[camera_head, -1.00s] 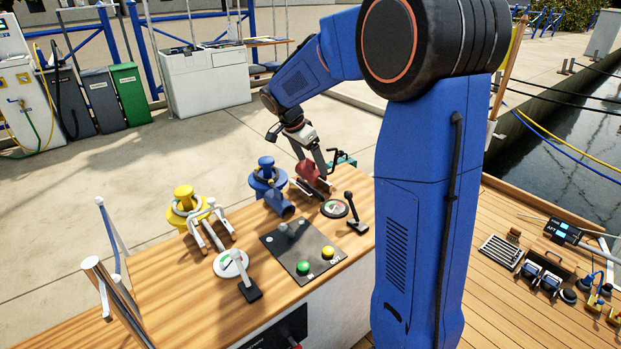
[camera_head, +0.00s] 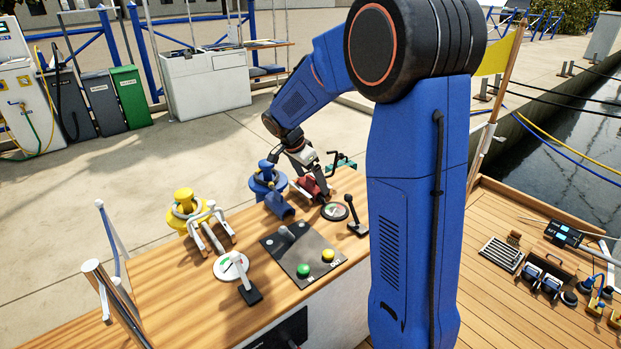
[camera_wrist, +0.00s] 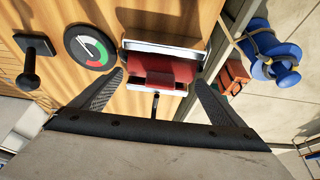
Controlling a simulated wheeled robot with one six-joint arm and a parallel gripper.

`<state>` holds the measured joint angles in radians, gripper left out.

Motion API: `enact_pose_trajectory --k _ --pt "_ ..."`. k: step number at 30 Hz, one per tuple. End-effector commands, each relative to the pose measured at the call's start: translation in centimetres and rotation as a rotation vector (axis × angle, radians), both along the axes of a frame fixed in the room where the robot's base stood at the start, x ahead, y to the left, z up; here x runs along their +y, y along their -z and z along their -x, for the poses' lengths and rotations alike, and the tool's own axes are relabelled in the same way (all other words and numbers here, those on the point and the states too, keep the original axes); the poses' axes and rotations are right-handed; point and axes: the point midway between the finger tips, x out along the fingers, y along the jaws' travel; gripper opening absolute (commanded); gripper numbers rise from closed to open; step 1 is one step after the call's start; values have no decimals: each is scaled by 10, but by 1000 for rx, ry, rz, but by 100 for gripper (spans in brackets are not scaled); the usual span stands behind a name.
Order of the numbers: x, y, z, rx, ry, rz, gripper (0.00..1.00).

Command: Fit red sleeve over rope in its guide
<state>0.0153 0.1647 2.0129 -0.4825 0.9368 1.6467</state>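The red sleeve (camera_head: 311,185) is at the far right part of the wooden console, low down at its metal guide. In the wrist view the red sleeve (camera_wrist: 160,68) lies between the pale edges of the guide (camera_wrist: 165,47). My gripper (camera_head: 303,165) points down over it. The rope under the sleeve is hidden. I cannot tell whether the sleeve is fully seated.
A blue winch (camera_head: 268,180) stands just left of the guide, with a yellow winch (camera_head: 187,208) farther left. A round gauge (camera_head: 334,211) and a black lever (camera_head: 355,218) are close in front. A panel with green and yellow buttons (camera_head: 302,254) lies nearer. A teal handle (camera_head: 341,162) stands behind.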

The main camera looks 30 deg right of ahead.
Motion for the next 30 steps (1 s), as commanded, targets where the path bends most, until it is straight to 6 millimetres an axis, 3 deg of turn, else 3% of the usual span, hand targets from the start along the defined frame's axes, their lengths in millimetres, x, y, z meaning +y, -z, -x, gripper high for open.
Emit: enact_pose_trajectory --k 14,30 --pt "3 -11 0 -1 0 1 99" --pt "38 -97 7 -2 -1 1 99"
